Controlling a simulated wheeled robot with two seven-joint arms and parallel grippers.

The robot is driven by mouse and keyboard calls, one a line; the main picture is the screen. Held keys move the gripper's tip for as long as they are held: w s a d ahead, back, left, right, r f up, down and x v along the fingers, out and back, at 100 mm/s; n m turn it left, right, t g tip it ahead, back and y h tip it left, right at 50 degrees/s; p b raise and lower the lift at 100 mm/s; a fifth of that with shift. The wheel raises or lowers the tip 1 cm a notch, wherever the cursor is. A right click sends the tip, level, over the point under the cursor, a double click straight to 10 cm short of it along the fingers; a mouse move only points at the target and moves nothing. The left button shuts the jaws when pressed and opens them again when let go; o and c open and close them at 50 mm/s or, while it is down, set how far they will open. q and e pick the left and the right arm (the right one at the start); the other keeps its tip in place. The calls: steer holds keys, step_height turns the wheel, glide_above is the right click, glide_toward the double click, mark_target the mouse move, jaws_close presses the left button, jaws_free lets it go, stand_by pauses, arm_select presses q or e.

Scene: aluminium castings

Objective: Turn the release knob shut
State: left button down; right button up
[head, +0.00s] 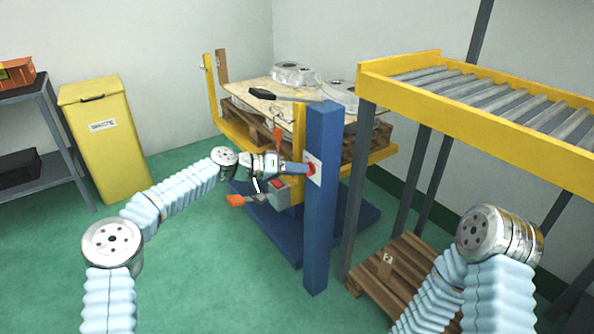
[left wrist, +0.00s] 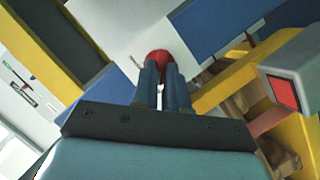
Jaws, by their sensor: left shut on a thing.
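The red release knob (head: 311,170) sits on a white plate (head: 315,161) on the side of the blue post (head: 322,210). My left gripper (head: 303,169) reaches it from the left and is shut on it. In the left wrist view the red knob (left wrist: 158,56) shows at the tips of the two fingers (left wrist: 161,72), in front of the white plate (left wrist: 146,43). The fingers hide part of the knob, so its turn angle cannot be told. My right arm is at the lower right of the head view; its gripper is out of view.
A yellow lift table with a wooden pallet (head: 265,103) and aluminium castings (head: 296,74) stands behind the post. A grey box with a red button (head: 278,185) is just below my left gripper. A roller conveyor (head: 490,95) is at right, a yellow bin (head: 105,140) at left.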

arm_select(q)
steer(key=shift+n, duration=0.3)
stand_by(0.4)
steer(key=c, duration=1.2)
jaws_free()
steer(key=shift+o, duration=0.2)
steer(key=b+v, duration=0.1)
steer(key=v, duration=1.2)
steer(key=shift+a, duration=0.4)
steer(key=shift+s, duration=0.1)
